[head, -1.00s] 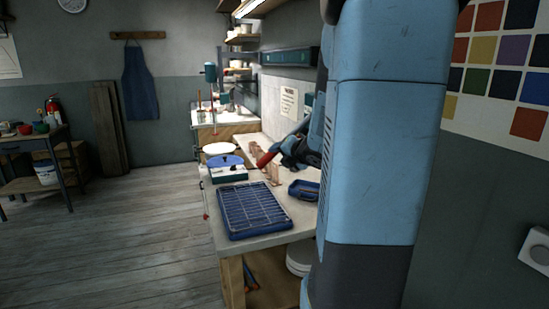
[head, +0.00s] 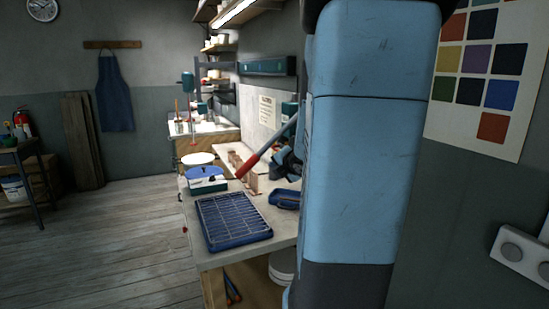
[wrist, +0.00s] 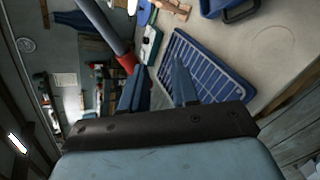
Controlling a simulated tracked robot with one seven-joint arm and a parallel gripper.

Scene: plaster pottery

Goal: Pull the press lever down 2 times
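The press lever shows in the head view as a grey rod (head: 290,127) with a red grip (head: 253,164). It slants from upper right down to lower left, and its upper end runs behind my arm. In the wrist view the red grip (wrist: 127,61) lies just left of my left fingertip. My gripper (wrist: 160,78) has its two fingers apart with nothing visible between them. In the head view my gripper (head: 286,160) is just right of the grip, partly hidden by my arm. Whether it touches the lever I cannot tell. Most of the press is hidden behind my arm.
A blue wire rack (head: 232,220) lies on the front of the bench (head: 215,258). The floor left of the bench is clear.

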